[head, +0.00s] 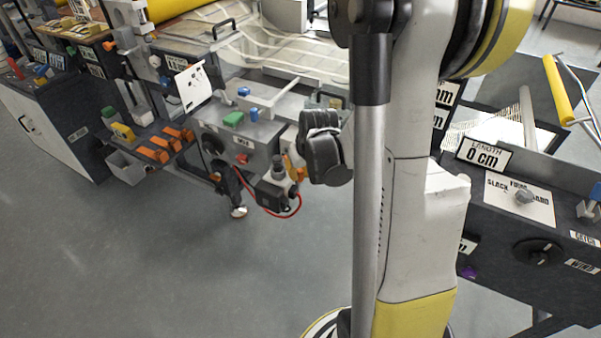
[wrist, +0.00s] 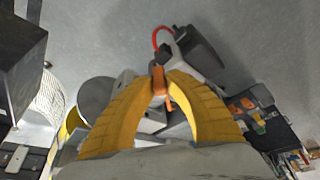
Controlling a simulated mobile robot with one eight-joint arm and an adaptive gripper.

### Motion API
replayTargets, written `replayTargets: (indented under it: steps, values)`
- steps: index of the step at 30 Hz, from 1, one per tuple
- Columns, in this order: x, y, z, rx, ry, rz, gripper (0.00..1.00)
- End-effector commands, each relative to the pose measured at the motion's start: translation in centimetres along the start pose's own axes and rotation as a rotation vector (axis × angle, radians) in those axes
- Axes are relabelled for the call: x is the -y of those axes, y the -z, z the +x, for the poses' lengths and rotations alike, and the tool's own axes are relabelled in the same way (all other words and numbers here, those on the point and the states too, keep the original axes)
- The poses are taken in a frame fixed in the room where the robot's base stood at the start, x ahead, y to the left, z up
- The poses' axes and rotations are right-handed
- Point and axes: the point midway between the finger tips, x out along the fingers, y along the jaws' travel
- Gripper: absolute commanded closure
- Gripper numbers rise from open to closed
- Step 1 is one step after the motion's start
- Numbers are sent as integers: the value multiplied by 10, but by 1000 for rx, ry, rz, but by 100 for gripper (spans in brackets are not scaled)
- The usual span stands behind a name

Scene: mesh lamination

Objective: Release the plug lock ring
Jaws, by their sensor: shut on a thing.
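A dark grey plug body (head: 272,190) with a curved red cable (head: 298,207) sits at the front of the machine, in the middle of the head view. The plug also shows in the wrist view (wrist: 198,52), beyond my fingertips. An orange piece, apparently the plug lock ring (wrist: 158,79), lies between the yellow fingers. My gripper (wrist: 160,84) is shut on it, one finger on each side. In the head view my gripper (head: 294,167) reaches the plug from the right, and the wrist partly hides the contact. I cannot tell how far the ring is turned.
The machine panel (head: 228,138) with green and blue knobs stands just behind the plug. Orange clips (head: 160,146) and a grey bin (head: 126,167) are to the left. A control panel (head: 520,215) with a dial stands at the right. The grey floor at front left is clear.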

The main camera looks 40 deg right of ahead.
Motion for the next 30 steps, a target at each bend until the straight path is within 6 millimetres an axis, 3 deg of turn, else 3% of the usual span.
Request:
replayTargets:
  steps: [6, 15, 16, 18, 30]
  values:
    - [7, 0, 1, 1, -43, 102, 100]
    - [8, 0, 1, 1, -47, 116, 100]
    - [8, 0, 1, 1, -47, 116, 76]
    - [8, 0, 1, 1, -47, 115, 62]
    - [7, 1, -7, 0, -48, 115, 62]
